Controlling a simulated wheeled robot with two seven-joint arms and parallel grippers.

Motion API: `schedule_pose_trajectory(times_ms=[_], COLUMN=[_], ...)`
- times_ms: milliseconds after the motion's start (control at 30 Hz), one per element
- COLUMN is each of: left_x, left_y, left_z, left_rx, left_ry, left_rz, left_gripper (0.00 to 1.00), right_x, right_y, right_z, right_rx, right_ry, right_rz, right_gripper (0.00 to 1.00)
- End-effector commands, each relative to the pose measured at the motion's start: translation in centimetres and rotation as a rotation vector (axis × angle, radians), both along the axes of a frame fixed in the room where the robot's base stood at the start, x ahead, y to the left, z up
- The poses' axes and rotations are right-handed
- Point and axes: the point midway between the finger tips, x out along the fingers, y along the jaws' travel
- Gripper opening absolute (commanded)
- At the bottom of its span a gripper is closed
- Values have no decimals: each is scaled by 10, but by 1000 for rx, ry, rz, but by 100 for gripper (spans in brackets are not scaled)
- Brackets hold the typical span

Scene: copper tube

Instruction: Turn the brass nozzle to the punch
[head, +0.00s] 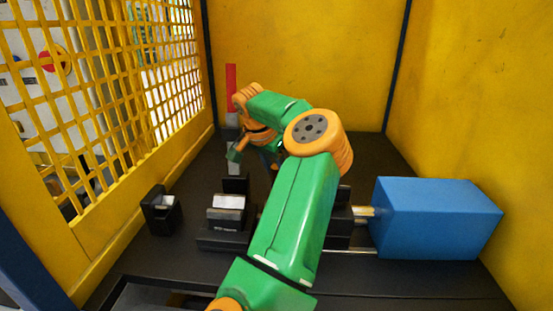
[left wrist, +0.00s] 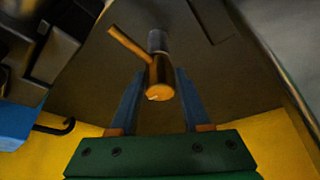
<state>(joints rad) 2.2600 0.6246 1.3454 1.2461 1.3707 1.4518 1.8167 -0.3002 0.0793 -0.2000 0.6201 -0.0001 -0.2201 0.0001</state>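In the left wrist view a brass nozzle (left wrist: 160,78) stands with its round end towards the camera. A thin brass tube (left wrist: 129,44) branches off its side to the upper left, and a grey piece (left wrist: 157,40) lies behind it. My left gripper (left wrist: 161,74) is open, with a dark blue finger on either side of the nozzle and a narrow gap visible at each side. In the head view my green and orange arm bends over the table and hides the nozzle. I cannot clearly pick out the punch. My right gripper is in neither view.
Black fixtures with grey tops (head: 228,213) and a small black holder (head: 161,211) stand left of my arm. A red post (head: 231,84) stands behind. A yellow mesh (head: 110,90) bounds the left.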

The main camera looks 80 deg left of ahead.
Motion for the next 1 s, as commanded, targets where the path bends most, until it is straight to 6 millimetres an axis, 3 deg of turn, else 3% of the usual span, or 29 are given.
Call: schedule_pose_trajectory(times_ms=[33, 67, 367, 467, 600, 867, 1000], left_x=[0, 0, 0, 0, -1, -16, -28], left_y=[0, 0, 0, 0, -1, -45, -78], left_z=[0, 0, 0, 9, 36, 88, 101], left_rx=[0, 0, -1, 0, 2, 3, 2], left_ry=[0, 0, 1, -1, 0, -2, -3], left_rz=[0, 0, 1, 1, -1, 0, 3], left_gripper=[63, 71, 72, 72, 72, 72, 72], right_x=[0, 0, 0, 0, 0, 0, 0], right_y=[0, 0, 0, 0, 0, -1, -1], right_z=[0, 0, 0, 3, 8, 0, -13], right_rx=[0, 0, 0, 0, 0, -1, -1], right_ry=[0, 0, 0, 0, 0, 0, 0], right_rz=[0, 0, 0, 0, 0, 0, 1], right_gripper=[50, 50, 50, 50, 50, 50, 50])
